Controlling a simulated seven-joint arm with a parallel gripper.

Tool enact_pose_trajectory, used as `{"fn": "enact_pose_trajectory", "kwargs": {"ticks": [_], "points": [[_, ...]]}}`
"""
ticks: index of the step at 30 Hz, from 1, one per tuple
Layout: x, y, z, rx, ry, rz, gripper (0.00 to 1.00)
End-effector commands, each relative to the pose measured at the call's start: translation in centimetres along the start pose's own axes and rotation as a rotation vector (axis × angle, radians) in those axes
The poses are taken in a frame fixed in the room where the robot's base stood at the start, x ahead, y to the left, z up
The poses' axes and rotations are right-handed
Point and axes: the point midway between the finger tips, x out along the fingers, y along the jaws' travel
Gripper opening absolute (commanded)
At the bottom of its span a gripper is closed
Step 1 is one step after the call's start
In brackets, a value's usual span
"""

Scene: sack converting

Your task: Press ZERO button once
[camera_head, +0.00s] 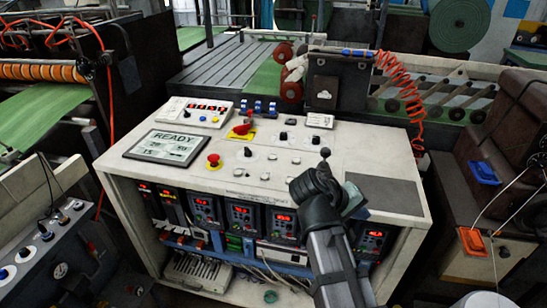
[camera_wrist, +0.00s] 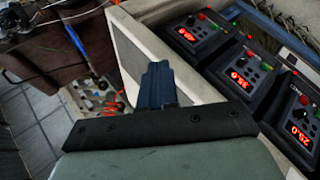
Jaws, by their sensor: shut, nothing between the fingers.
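A small white counter box (camera_head: 195,112) with a red digital display and a few small buttons, one of them blue, stands at the back left of the console top. Its button labels are too small to read, so I cannot tell which one is ZERO. My gripper (camera_wrist: 158,80) is shut and empty in the wrist view, beside the pale edge of the console. In the head view, the dark end of my arm is over the console's front right part, well to the right of the box and apart from it. The fingertips are not clear there.
A coiled red hose (camera_head: 402,88) hangs behind right.

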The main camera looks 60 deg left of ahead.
Motion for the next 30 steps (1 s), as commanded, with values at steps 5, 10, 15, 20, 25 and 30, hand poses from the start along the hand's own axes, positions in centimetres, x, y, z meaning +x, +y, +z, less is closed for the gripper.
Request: {"fn": "enact_pose_trajectory", "kwargs": {"ticks": [5, 10, 15, 20, 25, 30], "points": [[-6.4, 1.1, -4.3, 0.011, 0.098, 0.028, 0.00], [-10.6, 1.2, -9.9, 0.042, 0.188, 0.007, 0.00], [-13.0, 0.5, -16.3, 0.086, 0.269, -0.049, 0.00], [-14.3, -0.6, -22.4, 0.134, 0.331, -0.117, 0.00], [-15.2, -1.8, -27.8, 0.182, 0.380, -0.188, 0.00], [-15.7, -2.6, -31.2, 0.219, 0.410, -0.238, 0.00]]}}
